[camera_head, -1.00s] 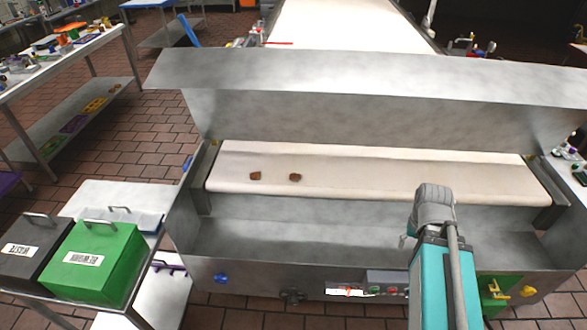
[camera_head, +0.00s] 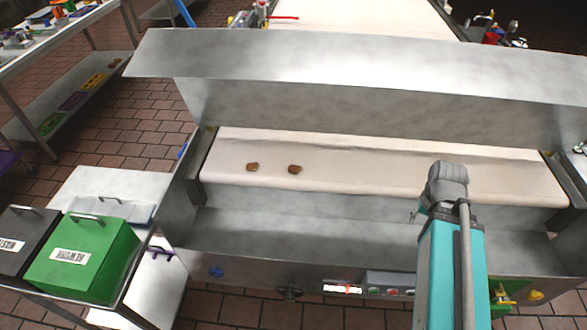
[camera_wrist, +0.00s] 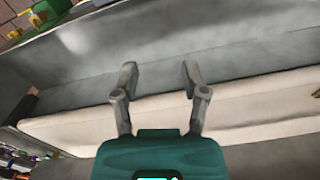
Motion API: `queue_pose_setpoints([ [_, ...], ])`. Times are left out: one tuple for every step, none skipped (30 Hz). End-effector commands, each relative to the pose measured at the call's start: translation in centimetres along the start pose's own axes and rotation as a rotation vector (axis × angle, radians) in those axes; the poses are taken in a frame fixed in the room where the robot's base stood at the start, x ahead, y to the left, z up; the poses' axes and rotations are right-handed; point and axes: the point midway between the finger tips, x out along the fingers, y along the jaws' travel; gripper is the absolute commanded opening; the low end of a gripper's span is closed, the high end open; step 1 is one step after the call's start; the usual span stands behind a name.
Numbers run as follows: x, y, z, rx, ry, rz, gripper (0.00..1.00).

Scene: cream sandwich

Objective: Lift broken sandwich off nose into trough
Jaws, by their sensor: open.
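Two brown pieces of the broken sandwich lie apart on the cream belt nose (camera_head: 390,178) in the head view, a left piece (camera_head: 252,167) and a right piece (camera_head: 295,169). The steel trough (camera_head: 290,232) runs along the near side of the nose, and its visible floor is bare. In the wrist view my gripper (camera_wrist: 158,72) is open and empty, with its fingers over the trough (camera_wrist: 120,45) and the belt nose (camera_wrist: 60,124) below them. In the head view my arm stands well to the right of the pieces and hides the gripper.
A steel hood (camera_head: 350,65) spans above the far side of the nose. At the left, a green lidded box (camera_head: 85,260) and a black lidded box (camera_head: 25,240) stand on a side table. Control buttons (camera_head: 390,291) sit on the front panel. The belt between pieces and arm is clear.

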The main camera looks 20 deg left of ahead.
Motion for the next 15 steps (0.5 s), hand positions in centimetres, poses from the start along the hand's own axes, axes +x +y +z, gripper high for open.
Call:
queue_pose_setpoints([
  [0.0, 0.0, 0.0, 0.000, 0.000, 0.000, 0.57],
  [0.0, 0.0, 0.0, 0.000, 0.000, 0.000, 0.57],
  [0.0, 0.0, 0.0, 0.000, 0.000, 0.000, 0.57],
  [0.0, 0.0, 0.0, 0.000, 0.000, 0.000, 0.63],
  [0.0, 0.0, 0.0, 0.000, 0.000, 0.000, 0.68],
  [0.0, 0.0, 0.0, 0.000, 0.000, 0.001, 0.76],
  [0.1, -0.1, -0.1, 0.001, 0.001, 0.002, 0.81],
  [0.1, -0.1, -0.1, 0.001, 0.001, 0.004, 0.87],
  [0.2, -0.3, -0.2, 0.002, 0.002, 0.008, 0.94],
  [0.3, -0.4, -0.3, 0.003, 0.003, 0.012, 1.00],
  [0.4, -0.5, -0.4, 0.005, 0.004, 0.017, 1.00],
  [0.6, -0.7, -0.6, 0.008, 0.007, 0.026, 1.00],
  [0.7, -0.9, -0.8, 0.012, 0.009, 0.034, 1.00],
  [0.9, -1.0, -0.9, 0.017, 0.012, 0.043, 1.00],
  [1.2, -1.2, -1.2, 0.026, 0.016, 0.057, 1.00],
])
